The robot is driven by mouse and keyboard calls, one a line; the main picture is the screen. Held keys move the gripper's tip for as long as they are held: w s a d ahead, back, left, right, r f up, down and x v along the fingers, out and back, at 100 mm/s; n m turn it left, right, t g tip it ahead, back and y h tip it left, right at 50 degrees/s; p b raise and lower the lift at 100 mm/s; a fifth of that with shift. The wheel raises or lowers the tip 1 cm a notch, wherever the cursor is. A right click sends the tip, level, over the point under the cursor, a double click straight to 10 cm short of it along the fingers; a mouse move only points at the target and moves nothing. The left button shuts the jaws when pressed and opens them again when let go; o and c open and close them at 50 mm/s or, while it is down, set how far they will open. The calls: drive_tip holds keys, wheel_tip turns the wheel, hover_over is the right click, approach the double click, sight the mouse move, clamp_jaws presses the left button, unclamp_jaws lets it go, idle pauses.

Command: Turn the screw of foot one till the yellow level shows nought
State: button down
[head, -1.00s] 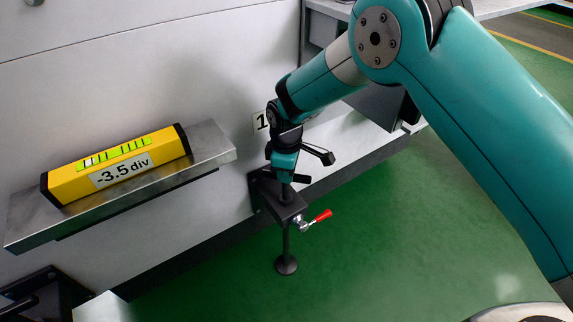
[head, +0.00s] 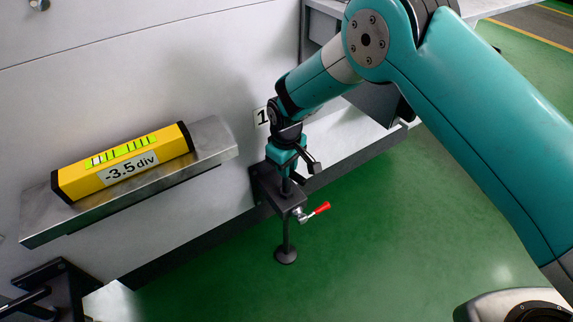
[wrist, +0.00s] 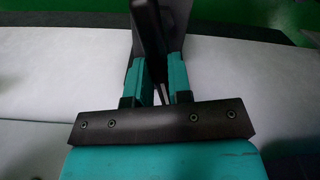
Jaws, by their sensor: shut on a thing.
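The yellow level (head: 125,164) lies on a metal shelf (head: 212,140) at the left and reads -3.5 div, with its bubble toward the left end of the vial. Foot one (head: 284,205), under a plate marked 1 (head: 261,116), is a black bracket with an upright screw (head: 287,236) and a round pad on the floor. My gripper (head: 287,163) is above the bracket, shut on the top of the screw. In the wrist view, the teal fingers (wrist: 156,80) close around a dark part, whose exact shape is hard to make out.
A red-handled clamp lever (head: 316,211) sticks out to the right of the bracket, just below my gripper. Another black bracket (head: 62,285) is at the lower left. The green floor (head: 375,225) to the right is clear.

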drive_tip(key=c, duration=1)
unclamp_jaws()
drive_tip(key=shift+c, duration=0.2)
wheel_tip(320, 180, up, 18)
drive_tip(key=p, duration=0.2)
drive_tip(key=shift+f+p, duration=0.25)
drive_tip(key=shift+p, duration=0.05)
